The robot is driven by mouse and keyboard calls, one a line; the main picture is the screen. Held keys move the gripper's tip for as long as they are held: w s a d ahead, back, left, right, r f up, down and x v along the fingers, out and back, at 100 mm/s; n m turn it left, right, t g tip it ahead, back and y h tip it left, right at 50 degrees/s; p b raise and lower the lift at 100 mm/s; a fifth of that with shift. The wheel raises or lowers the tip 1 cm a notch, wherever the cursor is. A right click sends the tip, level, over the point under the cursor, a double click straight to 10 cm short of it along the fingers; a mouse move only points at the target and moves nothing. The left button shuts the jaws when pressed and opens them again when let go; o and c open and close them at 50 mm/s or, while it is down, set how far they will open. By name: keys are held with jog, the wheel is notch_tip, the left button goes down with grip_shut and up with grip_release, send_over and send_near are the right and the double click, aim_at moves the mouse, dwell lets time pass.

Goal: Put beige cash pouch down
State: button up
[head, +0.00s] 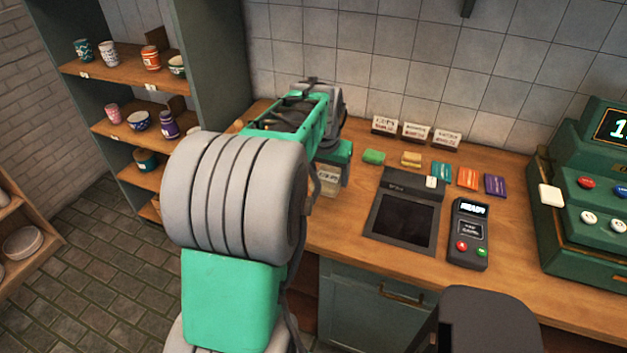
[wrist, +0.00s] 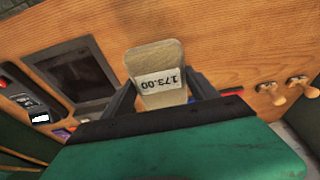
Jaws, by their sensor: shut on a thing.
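The beige cash pouch (wrist: 154,58) stands out between my gripper's dark fingers in the wrist view. It has a white label reading 173.00, upside down there. My gripper (wrist: 163,92) is shut on it. In the head view my gripper (head: 335,160) is at the left part of the wooden counter (head: 345,232), left of the dark pad. The pouch (head: 328,182) shows small below it there, partly hidden by my arm. I cannot tell whether the pouch touches the counter.
A dark flat pad (head: 403,220), a card terminal (head: 468,232) and a green cash register (head: 590,215) stand to the right. Green (head: 373,157) and yellow (head: 411,159) blocks and coloured cards (head: 467,177) lie behind. Wooden pegs (wrist: 272,92) show in the wrist view.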

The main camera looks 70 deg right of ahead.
aim_at(320, 178)
jog(key=w+d+f, duration=0.1)
jog(key=f, duration=0.1)
jog(key=w+d+f, duration=0.1)
jog(key=w+d+f+p, duration=0.1)
jog(key=f, duration=0.1)
jog(key=shift+w+d+f, duration=0.1)
jog(key=shift+d+f, duration=0.2)
jog(key=shift+d, duration=0.05)
jog(key=shift+a+p+x, duration=0.15)
jog(key=shift+a+x, duration=0.05)
jog(key=shift+x, duration=0.65)
jog(key=shift+a+p+x, duration=0.15)
jog(key=shift+x, duration=0.7)
jog(key=shift+w+f, duration=0.15)
jog(key=shift+f, duration=0.05)
jog(key=shift+f, duration=0.15)
jog(key=o, duration=1.6)
